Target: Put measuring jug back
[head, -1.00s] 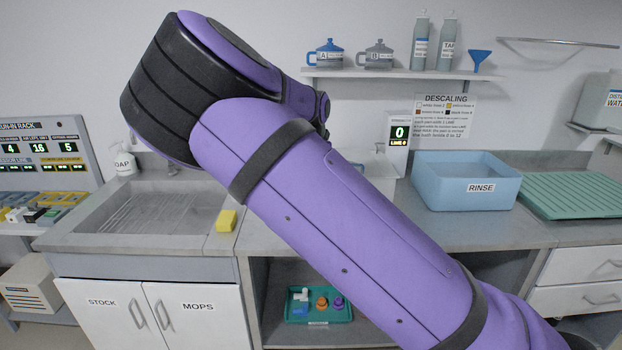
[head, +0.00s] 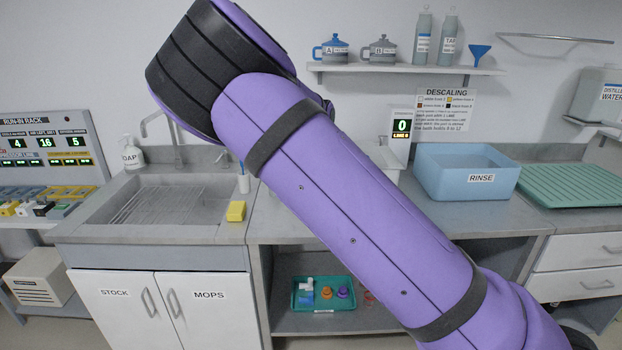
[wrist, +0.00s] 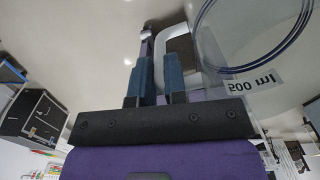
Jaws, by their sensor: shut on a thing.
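The measuring jug (wrist: 250,40) shows at the upper right of the wrist view, clear with a dark blue rim and a "500 ml" label (wrist: 254,84) that reads upside down. My gripper (wrist: 158,75) has two blue fingers, shut on the jug's pale handle (wrist: 178,42). The jug's body is beside the fingers, on their right, and is cut off by the frame. In the head view my purple arm crosses the middle, and neither my gripper nor the jug can be seen there.
A wall shelf (head: 400,69) holds two lidded pots, two bottles and a blue funnel (head: 479,54). Below are a sink (head: 165,205), a yellow sponge (head: 236,211), a blue rinse basin (head: 465,172) and a green drainer (head: 570,186). A teal tray (head: 323,304) sits in the open cupboard.

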